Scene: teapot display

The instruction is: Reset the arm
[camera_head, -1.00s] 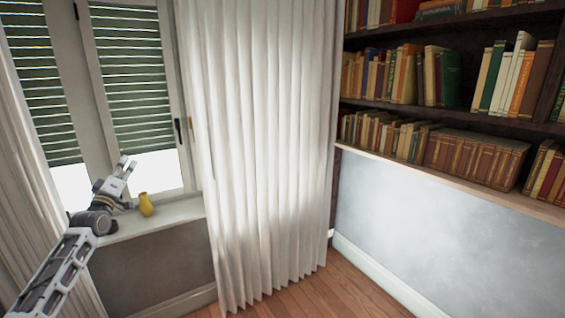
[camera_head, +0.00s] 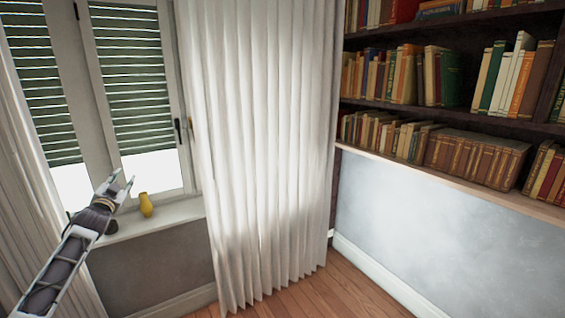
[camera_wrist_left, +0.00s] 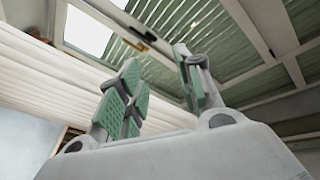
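My left gripper (camera_head: 123,181) is raised in front of the window, at the left of the head view, above the sill and left of the yellow vase. Its two fingers stand apart. In the left wrist view the left gripper (camera_wrist_left: 160,85) shows green finger pads with a clear gap and nothing between them. The left arm comes in from the lower left corner of the head view. My right gripper is not in view.
A yellow vase (camera_head: 146,205) stands upright on the window sill (camera_head: 165,218). A white curtain (camera_head: 262,140) hangs right of the window (camera_head: 135,85). Shelves of books (camera_head: 475,158) line the right wall. Wooden floor (camera_head: 325,298) is clear.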

